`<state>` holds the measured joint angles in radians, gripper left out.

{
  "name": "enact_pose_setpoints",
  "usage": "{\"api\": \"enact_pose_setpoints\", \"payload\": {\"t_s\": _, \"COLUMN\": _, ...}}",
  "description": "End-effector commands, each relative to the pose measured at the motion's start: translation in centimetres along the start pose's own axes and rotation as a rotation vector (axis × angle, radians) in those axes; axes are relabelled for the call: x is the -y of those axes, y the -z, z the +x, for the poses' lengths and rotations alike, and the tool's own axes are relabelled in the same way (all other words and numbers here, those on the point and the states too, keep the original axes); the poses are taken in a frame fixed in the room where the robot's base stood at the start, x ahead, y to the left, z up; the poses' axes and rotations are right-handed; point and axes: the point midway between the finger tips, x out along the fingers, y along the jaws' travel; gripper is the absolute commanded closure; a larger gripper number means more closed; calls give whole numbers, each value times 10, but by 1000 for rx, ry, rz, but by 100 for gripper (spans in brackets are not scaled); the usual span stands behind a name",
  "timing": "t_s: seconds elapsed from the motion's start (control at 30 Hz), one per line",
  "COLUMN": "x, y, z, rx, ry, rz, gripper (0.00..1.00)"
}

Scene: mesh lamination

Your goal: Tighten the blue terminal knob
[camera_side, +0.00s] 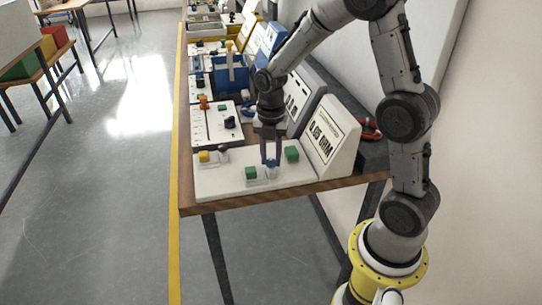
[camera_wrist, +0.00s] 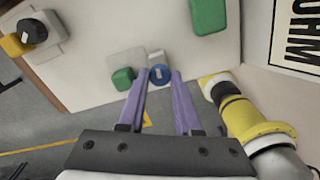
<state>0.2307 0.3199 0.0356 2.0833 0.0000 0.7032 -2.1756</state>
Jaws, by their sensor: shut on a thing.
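The blue terminal knob (camera_wrist: 160,75) is small and round with a pale mark on its face. It sits on the white panel (camera_wrist: 90,75). My gripper (camera_wrist: 161,76) has its two purple fingers on either side of the knob, shut on it. In the side view my gripper (camera_side: 270,163) reaches down to the front of the white panel (camera_side: 215,185), between two green blocks. The knob itself is hard to make out there.
A green block (camera_side: 251,173) stands close left of my fingers, another green block (camera_side: 292,153) to the right. A yellow block (camera_side: 204,156) is at the panel's left. A display reading 0.05 OHM (camera_side: 326,137) rises at right. More instruments (camera_side: 212,122) line the bench behind.

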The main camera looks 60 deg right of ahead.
Motion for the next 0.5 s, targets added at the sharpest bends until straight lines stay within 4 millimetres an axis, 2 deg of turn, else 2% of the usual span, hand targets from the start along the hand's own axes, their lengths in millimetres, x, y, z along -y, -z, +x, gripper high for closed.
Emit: {"api": "enact_pose_setpoints", "payload": {"t_s": 0.5, "x": 0, "y": 0, "z": -1, "rx": 1, "ry": -2, "rz": 449, "gripper": 100}}
